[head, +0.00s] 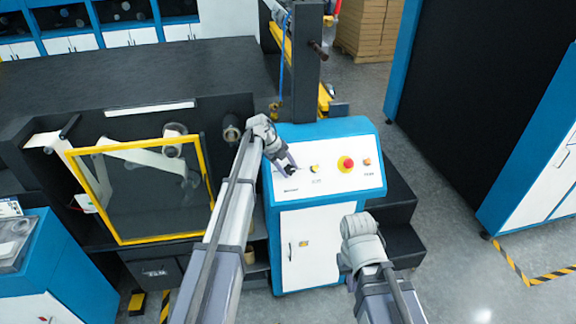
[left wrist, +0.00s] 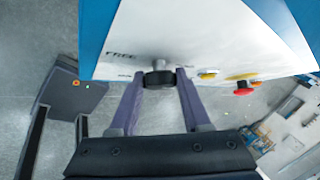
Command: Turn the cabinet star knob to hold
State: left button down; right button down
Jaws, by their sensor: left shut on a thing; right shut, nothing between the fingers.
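The black star knob (left wrist: 158,79) sticks out from the sloped white panel of the cabinet (head: 325,158). In the left wrist view it sits between the two fingers of my left gripper (left wrist: 160,92), which is shut on it. In the head view my left gripper (head: 289,168) reaches the left part of the panel and largely hides the knob. A label reading FREE is printed left of the knob; the other labels near it are too small to read. My right gripper (head: 361,240) is shut and empty in front of the cabinet; its fingers are hard to make out.
A red emergency button (head: 346,164), a small yellow-ringed switch (head: 314,169) and an orange button (head: 367,162) sit to the right on the same panel. A yellow-framed guard (head: 203,165) stands left of my left arm. Black steps (head: 400,205) are right of the cabinet.

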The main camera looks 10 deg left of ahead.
aim_at(289, 168)
pick_arm(q)
jog(key=shift+d+m+g+y, duration=0.1)
jog(key=shift+m+g+y, duration=0.2)
jog(key=shift+m+g, duration=0.1)
jog(key=shift+s, duration=0.1)
dwell(0.3)
jog(key=shift+c, duration=1.8)
grip_release()
jog(key=shift+p, duration=0.3)
jog(key=p+v, duration=0.5)
jog(key=shift+d+r, duration=0.1)
jog(key=shift+r, duration=0.1)
jog(key=s+a, duration=0.4)
jog(key=a, duration=0.7)
jog(key=shift+s+f, duration=0.25)
